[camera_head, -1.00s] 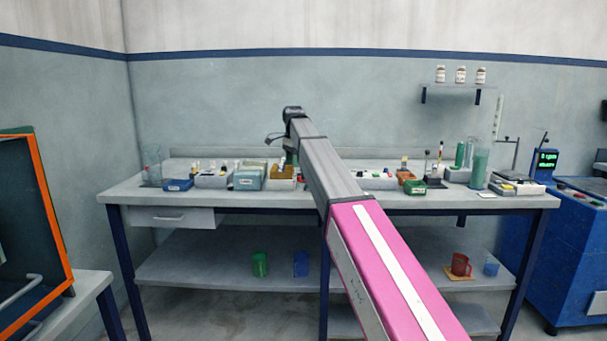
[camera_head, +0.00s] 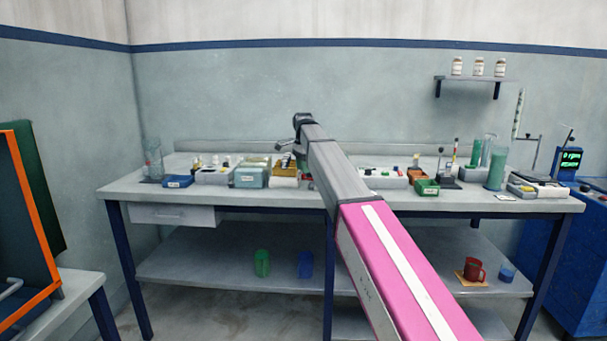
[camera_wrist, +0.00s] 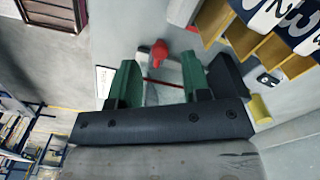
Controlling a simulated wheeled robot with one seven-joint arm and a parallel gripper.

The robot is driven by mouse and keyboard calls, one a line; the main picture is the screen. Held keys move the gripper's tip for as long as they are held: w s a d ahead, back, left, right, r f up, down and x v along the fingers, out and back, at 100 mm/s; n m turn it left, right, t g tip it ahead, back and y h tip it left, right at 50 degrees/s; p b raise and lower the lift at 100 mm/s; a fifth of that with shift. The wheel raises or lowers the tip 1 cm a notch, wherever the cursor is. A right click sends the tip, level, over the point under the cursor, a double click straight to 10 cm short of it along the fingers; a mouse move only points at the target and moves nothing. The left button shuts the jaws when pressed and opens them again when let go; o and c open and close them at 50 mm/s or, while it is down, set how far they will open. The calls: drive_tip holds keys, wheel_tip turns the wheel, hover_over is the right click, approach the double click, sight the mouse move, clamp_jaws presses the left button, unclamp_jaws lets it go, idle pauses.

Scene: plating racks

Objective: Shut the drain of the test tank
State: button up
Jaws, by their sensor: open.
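My gripper (camera_wrist: 160,60) is open in the wrist view, its two green fingers apart with no object gripped. A red knob-like part (camera_wrist: 158,52) shows beyond and between the fingertips, with a thin red line below it. I cannot tell whether it belongs to the drain. In the head view my arm reaches over the bench, and the gripper (camera_head: 286,143) is small at its far end. A clear vessel (camera_head: 152,158) stands at the bench's left end; I cannot tell whether it is the test tank. No drain is clearly identifiable.
The grey bench (camera_head: 135,190) carries several small bins and boxes, including a blue bin (camera_head: 178,182) and green bin (camera_head: 427,187). Tall green cylinders (camera_head: 497,165) stand at right. An orange-framed panel (camera_head: 38,215) is at left, a blue machine (camera_head: 570,265) at right.

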drive_tip(key=shift+f, duration=1.35)
clamp_jaws()
